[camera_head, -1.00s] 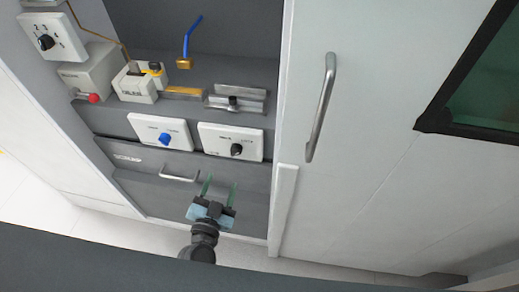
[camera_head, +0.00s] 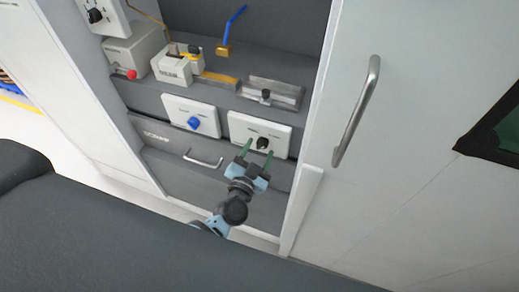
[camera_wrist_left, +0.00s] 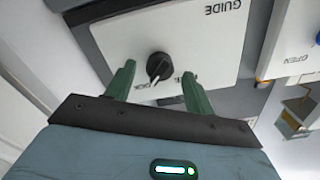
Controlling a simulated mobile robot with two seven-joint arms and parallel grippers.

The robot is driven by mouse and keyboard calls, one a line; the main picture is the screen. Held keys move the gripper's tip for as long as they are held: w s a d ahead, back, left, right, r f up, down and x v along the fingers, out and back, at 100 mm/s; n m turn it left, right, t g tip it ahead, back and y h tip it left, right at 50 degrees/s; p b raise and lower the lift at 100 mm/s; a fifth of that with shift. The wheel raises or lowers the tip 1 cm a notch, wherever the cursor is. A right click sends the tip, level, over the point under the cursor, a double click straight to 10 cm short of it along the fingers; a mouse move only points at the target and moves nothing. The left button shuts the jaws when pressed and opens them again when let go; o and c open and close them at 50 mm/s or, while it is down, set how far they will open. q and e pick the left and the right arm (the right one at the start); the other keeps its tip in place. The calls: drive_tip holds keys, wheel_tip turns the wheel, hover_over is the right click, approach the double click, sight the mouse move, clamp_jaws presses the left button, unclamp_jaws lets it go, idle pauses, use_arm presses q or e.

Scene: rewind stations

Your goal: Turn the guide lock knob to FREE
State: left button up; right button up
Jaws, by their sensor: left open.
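The guide lock knob (camera_head: 262,143) is a small black knob on a white plate (camera_head: 240,122) in the lower right of the cabinet. In the left wrist view the black knob (camera_wrist_left: 159,66) sits on the plate marked GUIDE (camera_wrist_left: 205,45). Its pale pointer mark faces down toward partly hidden lettering. My left gripper (camera_head: 258,150) is open, its green fingers pointing at the knob. In the left wrist view the left gripper's fingertips (camera_wrist_left: 159,69) show one on each side of the knob, with gaps; contact is not visible. My right gripper is not in view.
A white plate with a blue knob (camera_head: 193,123) is just left. A drawer handle (camera_head: 203,162) lies below it. A metal clamp-like part (camera_head: 270,92) and a box with a red button (camera_head: 131,62) are above. A door with a long handle (camera_head: 357,110) stands right.

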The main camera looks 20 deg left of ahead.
use_arm(q)
drive_tip(key=shift+w, duration=0.45)
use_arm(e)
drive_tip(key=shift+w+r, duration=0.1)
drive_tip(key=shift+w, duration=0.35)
use_arm(q)
drive_tip(key=c, duration=1)
